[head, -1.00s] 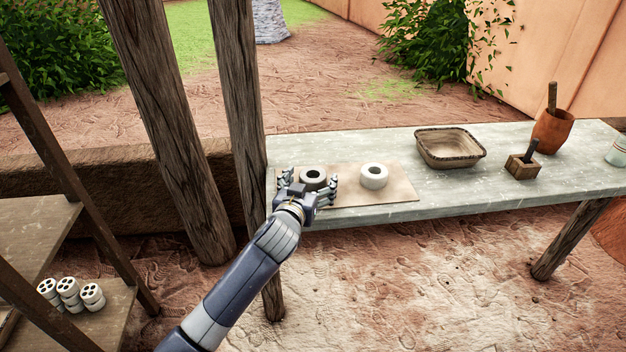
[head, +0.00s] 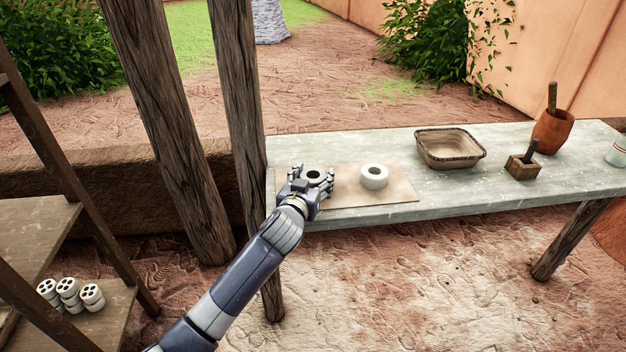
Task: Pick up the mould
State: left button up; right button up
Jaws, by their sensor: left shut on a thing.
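The mould (head: 314,175), a short dark grey ring with a round hole in its top, is at the left end of a beige board on the stone table. My left gripper (head: 313,181) reaches it from the front, with its fingers closed around its left and right sides. The fingers and palm hide the mould's front and lower part, so I cannot tell whether it still touches the board. A white ring-shaped piece (head: 374,177) stands on the board just right of the gripper, apart from it. My right gripper is not in view.
The beige board (head: 400,193) lies on the stone table (head: 440,208). Further right are a shallow basket (head: 450,148), a small wooden box (head: 521,168) and a clay pot (head: 553,131). A wooden post (head: 240,110) stands close left of my gripper. Pierced white cylinders (head: 68,288) sit on a shelf at lower left.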

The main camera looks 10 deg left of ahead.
aim_at(313, 175)
pick_arm(q)
jog(key=shift+r, duration=0.1)
jog(key=shift+r+p, duration=0.7)
jog(key=shift+p, duration=0.05)
notch_tip(313, 175, up, 3)
jog(key=p, duration=0.2)
jog(key=shift+f+p, duration=0.1)
jog(key=shift+p, duration=0.3)
jog(key=s+d+p, duration=0.3)
jog(key=s+p, duration=0.2)
jog(key=s, duration=1.1)
jog(key=s+a+r, duration=0.6)
jog(key=s+r, duration=0.3)
jog(key=shift+s+a+r+n+y, duration=0.3)
jog(key=shift+a+y, duration=0.05)
jog(key=shift+y, duration=0.05)
